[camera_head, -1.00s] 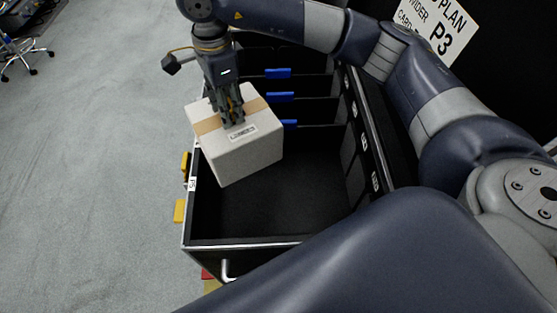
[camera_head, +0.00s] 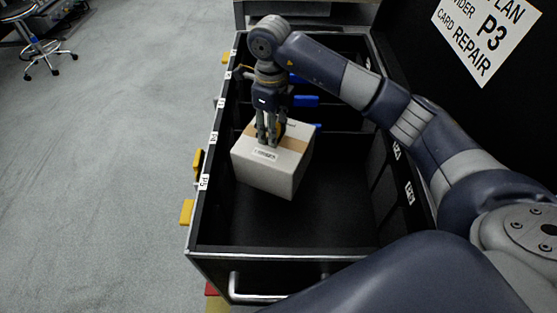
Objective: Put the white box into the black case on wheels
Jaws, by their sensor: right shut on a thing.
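The white box (camera_head: 268,174) with a tan tape strip and a label on top is inside the outline of the black case (camera_head: 222,251), over its near compartment. I cannot tell whether it touches the case floor. My right gripper (camera_head: 268,141) points down and is shut on the top of the box. The black case is open at the top, with a metal rim and a handle at its near end. My left gripper is not in view.
Dividers with blue tabs (camera_head: 305,101) split the far part of the case. Yellow tabs (camera_head: 187,212) stick out on the left side. A wheeled chair (camera_head: 40,50) is at the far left; grey floor is clear.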

